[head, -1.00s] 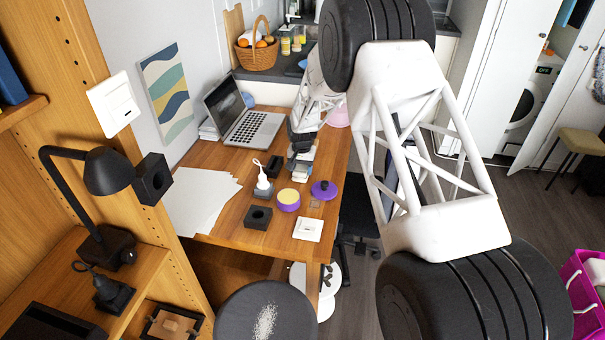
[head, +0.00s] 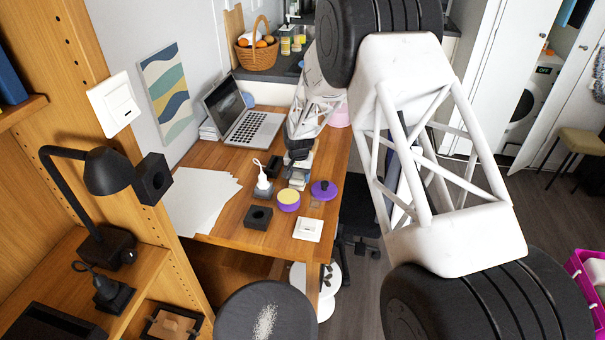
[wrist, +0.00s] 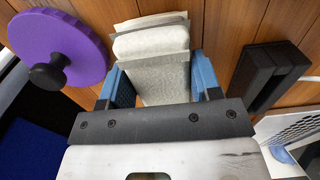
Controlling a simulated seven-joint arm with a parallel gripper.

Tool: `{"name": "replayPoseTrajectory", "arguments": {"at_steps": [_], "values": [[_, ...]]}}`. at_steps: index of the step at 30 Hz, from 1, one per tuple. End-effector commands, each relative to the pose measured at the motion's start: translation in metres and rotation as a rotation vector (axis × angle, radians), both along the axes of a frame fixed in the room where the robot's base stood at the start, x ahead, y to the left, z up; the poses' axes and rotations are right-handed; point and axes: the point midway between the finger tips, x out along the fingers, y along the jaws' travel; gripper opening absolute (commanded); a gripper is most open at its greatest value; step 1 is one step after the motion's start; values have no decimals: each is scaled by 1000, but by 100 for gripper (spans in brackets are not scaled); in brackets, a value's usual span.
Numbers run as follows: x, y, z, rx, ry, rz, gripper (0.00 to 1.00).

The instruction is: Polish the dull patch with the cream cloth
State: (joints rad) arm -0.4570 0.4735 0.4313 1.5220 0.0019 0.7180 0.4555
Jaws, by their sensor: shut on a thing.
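My gripper (wrist: 160,90) is shut on the cream cloth (wrist: 160,80), a pale folded pad between its blue fingers in the wrist view. In the head view my gripper (head: 299,166) is over the wooden desk, with the cloth (head: 297,184) low at its tip. I cannot tell whether the cloth touches the desk. A small dull brownish square (head: 316,204) on the desk, just in front of the purple lid, may be the dull patch. The cloth is behind and left of it.
The purple lid with a black knob (head: 324,190) lies right of the cloth; it also shows in the wrist view (wrist: 60,45). A purple tin with yellow content (head: 289,201), white switch plate (head: 308,229), black block (head: 258,217) and laptop (head: 250,128) share the desk.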

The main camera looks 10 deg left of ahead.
Motion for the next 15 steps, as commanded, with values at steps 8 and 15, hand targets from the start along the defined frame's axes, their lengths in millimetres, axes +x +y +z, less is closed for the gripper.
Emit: {"name": "replayPoseTrajectory", "arguments": {"at_steps": [8, 15], "values": [[20, -1, -1, -1, 1, -1, 39], [42, -1, 0, 0, -1, -1, 39]]}}
